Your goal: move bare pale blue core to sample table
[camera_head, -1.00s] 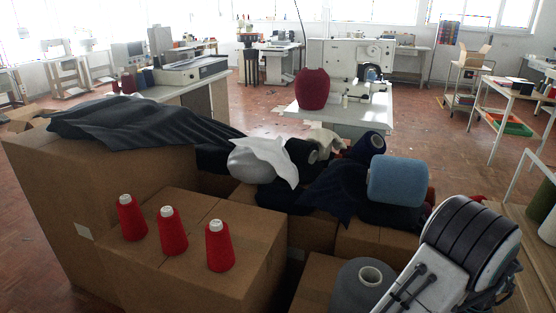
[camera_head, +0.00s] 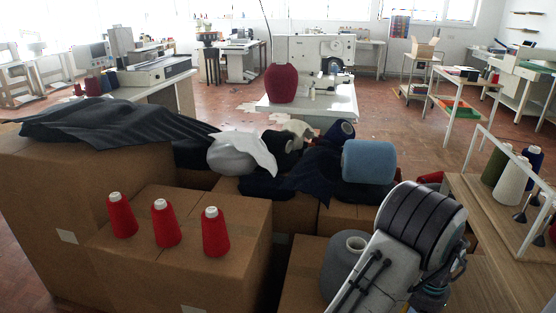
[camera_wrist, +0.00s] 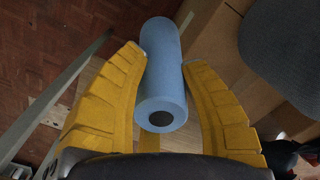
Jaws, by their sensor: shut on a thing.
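The bare pale blue core (camera_wrist: 164,75) is a smooth tube with a dark hole in its near end, seen in the wrist view. My gripper (camera_wrist: 165,62) has its two yellow fingers on either side of the core and is shut on it. The core looks held clear of the floor, above a pale wooden surface. In the head view my arm shows at the lower right, but the gripper's fingers and the core are hidden. I cannot tell for sure which table is the sample table.
A wooden table (camera_head: 500,283) with a white rail and several cones stands at the right. Cartons (camera_head: 200,262) with red cones (camera_head: 215,232), dark fabric (camera_head: 110,124) and a wound blue spool (camera_head: 368,161) fill the front. A grey cone (camera_head: 340,262) stands near my arm. Open floor lies behind.

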